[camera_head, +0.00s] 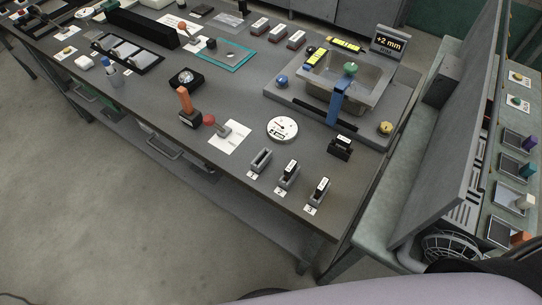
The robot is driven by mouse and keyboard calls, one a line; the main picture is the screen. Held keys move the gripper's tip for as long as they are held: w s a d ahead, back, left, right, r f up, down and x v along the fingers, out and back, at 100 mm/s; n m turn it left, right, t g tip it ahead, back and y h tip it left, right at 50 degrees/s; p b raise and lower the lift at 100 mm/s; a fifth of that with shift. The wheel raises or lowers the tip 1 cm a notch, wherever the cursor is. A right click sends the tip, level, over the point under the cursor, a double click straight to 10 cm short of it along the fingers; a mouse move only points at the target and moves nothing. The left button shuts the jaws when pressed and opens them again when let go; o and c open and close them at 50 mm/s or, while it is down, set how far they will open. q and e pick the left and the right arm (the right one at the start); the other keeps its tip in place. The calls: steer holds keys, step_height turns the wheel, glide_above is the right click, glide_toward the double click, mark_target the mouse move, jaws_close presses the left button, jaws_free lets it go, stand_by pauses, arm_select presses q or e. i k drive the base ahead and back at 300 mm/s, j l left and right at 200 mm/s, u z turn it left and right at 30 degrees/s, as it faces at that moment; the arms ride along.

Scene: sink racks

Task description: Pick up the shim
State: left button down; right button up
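No piece is plainly marked as the shim, so I cannot tell for sure which one it is. Small grey holders numbered 1, 2 and 3 stand near the bench's front right. Holder 1 (261,160) looks empty. Holder 2 holds a dark piece with a white label (291,167), and holder 3 holds a similar labelled piece (321,186). Another black block (341,147) sits behind them. A display reading "+2 mm" (390,43) stands behind a grey basin fixture (372,79). Neither of my grippers is in view.
A round white dial (282,129), an orange-handled joystick (187,108) and a white card with a red-knobbed lever (229,136) sit left of the holders. A blue clamp (339,102) crosses the basin's front. A tilted grey panel (445,140) stands at the right. Bare bench (237,182) lies left of holder 1.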

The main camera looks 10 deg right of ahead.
mark_target(342, 143)
steer(key=i+j+z, duration=0.1)
steer(key=z, duration=0.8)
